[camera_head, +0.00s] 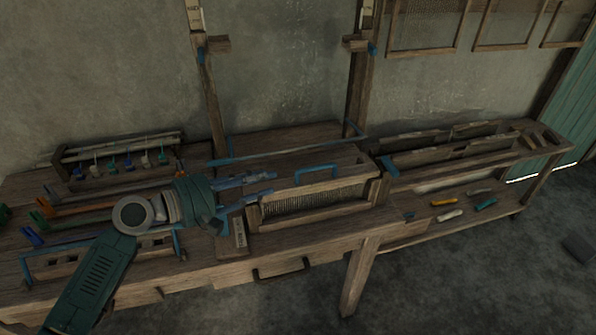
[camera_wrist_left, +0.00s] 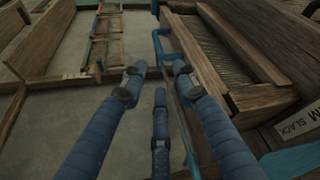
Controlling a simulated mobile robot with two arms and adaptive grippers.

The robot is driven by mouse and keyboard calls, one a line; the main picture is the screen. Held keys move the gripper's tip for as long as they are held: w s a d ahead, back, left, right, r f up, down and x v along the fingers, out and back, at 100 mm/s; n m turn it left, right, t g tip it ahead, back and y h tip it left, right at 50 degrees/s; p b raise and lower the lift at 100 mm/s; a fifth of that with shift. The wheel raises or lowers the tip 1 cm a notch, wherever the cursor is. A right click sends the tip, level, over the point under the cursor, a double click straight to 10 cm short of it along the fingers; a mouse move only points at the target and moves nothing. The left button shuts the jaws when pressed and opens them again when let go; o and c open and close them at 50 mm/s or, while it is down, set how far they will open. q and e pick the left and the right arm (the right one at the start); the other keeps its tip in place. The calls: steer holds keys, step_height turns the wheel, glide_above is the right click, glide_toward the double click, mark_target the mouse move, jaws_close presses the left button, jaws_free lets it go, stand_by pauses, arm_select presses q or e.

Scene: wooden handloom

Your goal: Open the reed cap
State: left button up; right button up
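The reed cap (camera_head: 322,188) is a wooden bar with a blue handle (camera_head: 316,168) along its top. It lies over the upper edge of the pale, fine-toothed reed (camera_head: 315,201). In the left wrist view the toothed reed (camera_wrist_left: 222,48) stands at upper right, with a blue handle-like bar (camera_wrist_left: 160,45) beside it. My left gripper (camera_head: 268,186) is just left of the reed, its blue fingers pointing toward the handle. My right gripper is out of view.
A rack of small coloured pegs (camera_head: 120,160) stands at the back left. A labelled wooden block (camera_head: 239,240) is close below my gripper. Two uprights rise behind. A side bench (camera_head: 450,155) with coloured tools on its lower shelf is at the right. A drawer handle (camera_head: 282,272) sticks out in front.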

mark_target(300, 172)
arm_select(q)
steer(key=p+x, duration=0.2)
steer(key=x, duration=0.8)
steer(key=shift+w+d+f, duration=0.1)
steer(key=shift+w+d, duration=0.05)
steer(key=shift+d, duration=0.2)
jaws_close()
